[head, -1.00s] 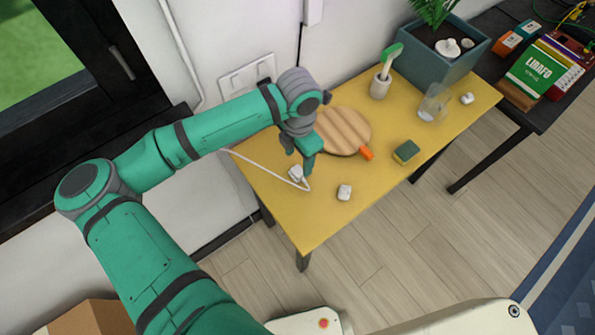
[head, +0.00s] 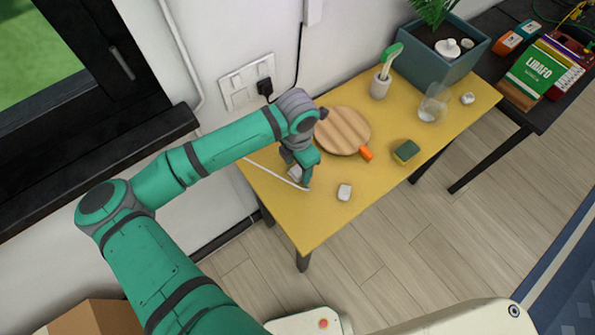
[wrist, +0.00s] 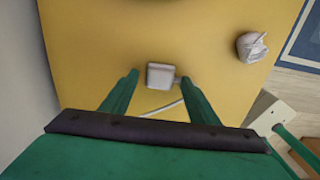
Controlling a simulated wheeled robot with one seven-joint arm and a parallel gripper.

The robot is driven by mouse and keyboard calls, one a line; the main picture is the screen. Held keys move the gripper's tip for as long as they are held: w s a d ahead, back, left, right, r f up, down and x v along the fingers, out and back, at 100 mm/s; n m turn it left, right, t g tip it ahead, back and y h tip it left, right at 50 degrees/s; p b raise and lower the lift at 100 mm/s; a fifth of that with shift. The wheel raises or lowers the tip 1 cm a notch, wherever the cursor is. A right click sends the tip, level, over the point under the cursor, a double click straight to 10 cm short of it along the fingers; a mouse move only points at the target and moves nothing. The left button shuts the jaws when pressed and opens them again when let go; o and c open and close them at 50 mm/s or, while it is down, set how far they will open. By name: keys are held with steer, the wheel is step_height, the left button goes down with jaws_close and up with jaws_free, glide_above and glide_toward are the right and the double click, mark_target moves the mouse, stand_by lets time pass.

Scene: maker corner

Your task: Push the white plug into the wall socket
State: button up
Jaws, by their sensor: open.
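The white plug (head: 294,173) lies on the yellow table with its white cord trailing to the left. In the wrist view the plug (wrist: 160,76) sits between and just beyond the two green fingertips of my gripper (wrist: 156,77). My gripper (head: 302,178) is open above the plug, and I cannot tell whether a finger touches it. The wall socket (head: 247,83) is a white plate on the wall behind the table. A black plug (head: 265,88) sits in its right part, and its left part looks free.
A small white block (head: 344,192) is near the plug; it also shows in the wrist view (wrist: 252,46). A round wooden board (head: 343,131), a sponge (head: 406,152), a glass (head: 433,103), a brush holder (head: 380,86) and a planter (head: 440,62) stand farther right on the table (head: 310,225).

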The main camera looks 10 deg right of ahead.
steer(key=c, duration=1.1)
steer(key=shift+o, duration=0.2)
steer(key=shift+r, duration=0.45)
step_height(320, 180, up, 2)
steer(key=shift+r, duration=0.1)
steer(key=s+d+r, duration=0.4)
steer(key=s+r, duration=0.6)
steer(key=s, duration=0.3)
steer(key=shift+s, duration=0.25)
steer(key=shift+a, duration=0.15)
